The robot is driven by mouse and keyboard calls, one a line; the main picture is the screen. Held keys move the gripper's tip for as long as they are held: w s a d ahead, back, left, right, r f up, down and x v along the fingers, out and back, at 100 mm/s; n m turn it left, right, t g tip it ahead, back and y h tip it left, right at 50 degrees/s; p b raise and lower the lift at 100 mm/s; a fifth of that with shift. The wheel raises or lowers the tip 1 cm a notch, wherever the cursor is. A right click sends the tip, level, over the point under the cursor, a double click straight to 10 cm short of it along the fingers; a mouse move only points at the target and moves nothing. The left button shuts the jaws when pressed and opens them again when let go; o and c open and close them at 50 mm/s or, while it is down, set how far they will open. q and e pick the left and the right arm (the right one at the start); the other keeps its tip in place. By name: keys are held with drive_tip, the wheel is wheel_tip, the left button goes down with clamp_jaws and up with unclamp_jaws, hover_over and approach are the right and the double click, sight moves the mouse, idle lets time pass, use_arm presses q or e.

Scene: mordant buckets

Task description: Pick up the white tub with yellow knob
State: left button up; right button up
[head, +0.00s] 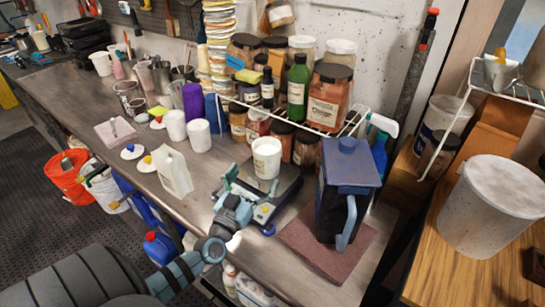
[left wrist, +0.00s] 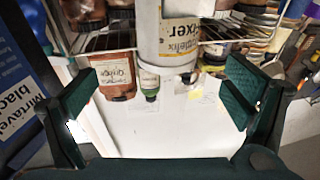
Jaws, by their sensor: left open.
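A white tub (head: 266,160) with a label stands on the dark scale (head: 285,190); I see no yellow knob on it. A white labelled container, apparently this tub, shows in the left wrist view (left wrist: 178,38), upside down and cut off by the top edge. My left gripper (head: 250,186) is open at the near side of the tub. In the left wrist view the fingers (left wrist: 162,93) are wide apart with nothing between the tips. Small white lids lie on the bench, one with a yellow knob (head: 147,161) and one with a blue knob (head: 131,151). My right gripper is not in view.
A blue-lidded dark pitcher (head: 348,180) stands close right of the scale on a brownish mat (head: 302,246). A white carton (head: 173,170) stands left of the gripper. Two white cups (head: 199,136) stand behind it. A wire rack (head: 340,128) with jars and bottles is behind the tub.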

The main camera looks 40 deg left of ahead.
sight(262, 160)
use_arm(q)
drive_tip(key=x, duration=0.4)
drive_tip(key=shift+a+r+b, duration=0.25)
drive_tip(key=shift+b, duration=0.15)
drive_tip(key=w+b, duration=0.1)
drive_tip(key=w, duration=0.1)
drive_tip(key=w+a+b, duration=0.1)
drive_tip(key=w, duration=0.2)
drive_tip(key=shift+w+a+f+b, duration=0.35)
drive_tip(key=shift+w+b, duration=0.05)
drive_tip(key=shift+w+r, duration=0.1)
drive_tip(key=shift+r, duration=0.15)
drive_tip(key=shift+c, duration=0.6)
drive_tip(key=c, duration=1.5)
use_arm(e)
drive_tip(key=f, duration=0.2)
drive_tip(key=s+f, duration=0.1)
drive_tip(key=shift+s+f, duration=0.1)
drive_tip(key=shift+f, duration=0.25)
